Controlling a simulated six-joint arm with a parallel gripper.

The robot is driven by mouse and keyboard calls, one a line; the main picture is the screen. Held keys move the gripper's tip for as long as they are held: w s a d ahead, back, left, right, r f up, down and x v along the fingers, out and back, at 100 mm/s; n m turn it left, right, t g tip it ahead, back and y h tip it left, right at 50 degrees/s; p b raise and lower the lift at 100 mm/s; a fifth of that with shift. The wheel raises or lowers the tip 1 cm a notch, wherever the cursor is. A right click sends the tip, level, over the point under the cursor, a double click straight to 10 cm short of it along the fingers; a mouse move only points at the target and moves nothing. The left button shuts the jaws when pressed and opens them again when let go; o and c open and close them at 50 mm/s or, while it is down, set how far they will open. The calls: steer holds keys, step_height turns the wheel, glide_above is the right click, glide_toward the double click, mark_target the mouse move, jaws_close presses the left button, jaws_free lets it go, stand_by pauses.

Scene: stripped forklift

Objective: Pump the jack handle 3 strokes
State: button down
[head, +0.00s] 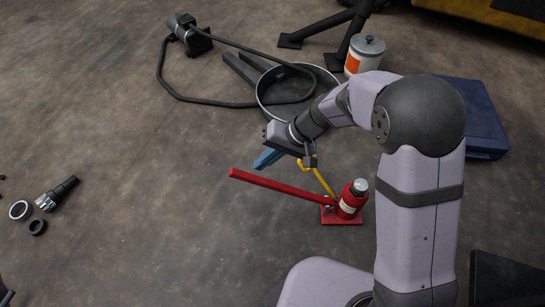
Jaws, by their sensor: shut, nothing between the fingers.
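The red bottle jack (349,199) stands upright on its red base plate, with a pale label and a grey top. Its long red jack handle (275,185) runs from the jack's left side out to the left, its free end slightly raised. My gripper (309,161) is shut and empty, pointing down above and behind the handle as seen in the head view. It appears apart from the handle, though the height gap is hard to judge. My wrist hides part of the fingers.
A thin yellow piece (324,182) lies between my gripper and the jack. A blue piece (268,158) lies behind the handle. Behind are a round metal pan (262,103), a black hose (212,103) and a lidded can (366,54).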

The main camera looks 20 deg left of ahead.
mark_target(245, 175)
steer(key=b+x, duration=0.2)
steer(key=x, duration=0.3)
steer(key=shift+a+f, duration=0.15)
steer(key=shift+f, duration=0.15)
steer(key=shift+a, duration=0.1)
steer(key=shift+s+a+f+h+p, duration=0.3)
steer(key=shift+a+f+p, duration=0.1)
steer(key=shift+a+f, duration=0.15)
steer(key=s+a+f+h+p, duration=0.1)
steer(key=a+f, duration=0.2)
steer(key=f, duration=0.6)
steer(key=s+a+f+t+h+p, duration=0.1)
steer(key=a+f+h, duration=0.1)
steer(key=f, duration=0.7)
steer(key=shift+s+a+f+t+h+p, duration=0.2)
steer(key=shift+a+f+t+h+p, duration=0.1)
steer(key=shift+a, duration=0.6)
steer(key=shift+r, duration=0.1)
steer(key=s+a+p+v, duration=0.1)
steer(key=p+v, duration=0.6)
steer(key=v, duration=0.7)
steer(key=shift+a+r, duration=0.25)
steer(key=shift+a, duration=0.6)
steer(key=shift+p, duration=0.3)
